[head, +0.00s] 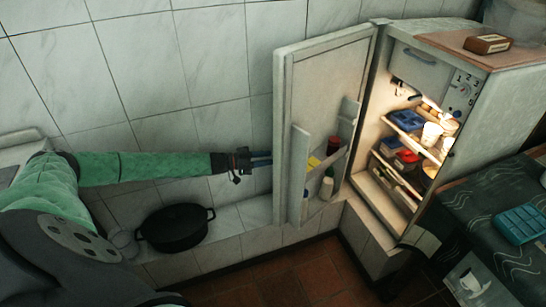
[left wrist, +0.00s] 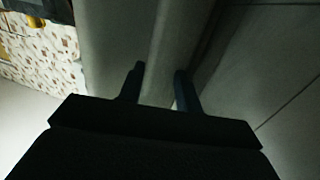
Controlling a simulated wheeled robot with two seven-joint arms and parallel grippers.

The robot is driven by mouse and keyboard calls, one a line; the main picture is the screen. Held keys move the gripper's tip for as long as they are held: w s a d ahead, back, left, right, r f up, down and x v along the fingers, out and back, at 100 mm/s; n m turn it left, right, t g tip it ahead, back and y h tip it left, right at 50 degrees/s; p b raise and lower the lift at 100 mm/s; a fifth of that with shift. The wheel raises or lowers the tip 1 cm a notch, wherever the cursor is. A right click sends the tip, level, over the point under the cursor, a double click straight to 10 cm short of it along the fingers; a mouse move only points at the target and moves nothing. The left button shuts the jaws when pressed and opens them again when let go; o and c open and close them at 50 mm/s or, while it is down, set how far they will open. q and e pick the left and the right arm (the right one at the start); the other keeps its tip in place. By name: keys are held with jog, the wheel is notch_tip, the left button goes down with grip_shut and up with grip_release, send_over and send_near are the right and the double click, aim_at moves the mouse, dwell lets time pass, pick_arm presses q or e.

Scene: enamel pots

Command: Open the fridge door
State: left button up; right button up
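The fridge (head: 449,111) stands at the right with its door (head: 330,90) swung wide open to the left, and its lit inside and shelves are exposed. The door's inner side, with its racks of bottles and jars, faces right. My left gripper (head: 263,159) is beside the door's outer left edge, with its two dark blue fingers pointing at it. In the left wrist view the fingers (left wrist: 158,85) are apart, with the pale door (left wrist: 165,40) ahead of and between them. I cannot tell whether they touch it. My right gripper is not in view.
A black pot (head: 175,228) sits on the tiled ledge below my left arm. The tiled wall (head: 200,60) is close behind the arm. A brown box (head: 487,44) lies on top of the fridge. A dark patterned counter (head: 470,215) with a blue tray (head: 522,223) is at the right.

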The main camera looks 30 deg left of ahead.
pick_arm(q)
jog(key=v, duration=0.3)
jog(key=shift+s+a+p, duration=0.3)
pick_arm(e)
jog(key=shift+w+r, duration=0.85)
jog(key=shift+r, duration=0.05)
pick_arm(q)
jog(key=shift+c, duration=0.2)
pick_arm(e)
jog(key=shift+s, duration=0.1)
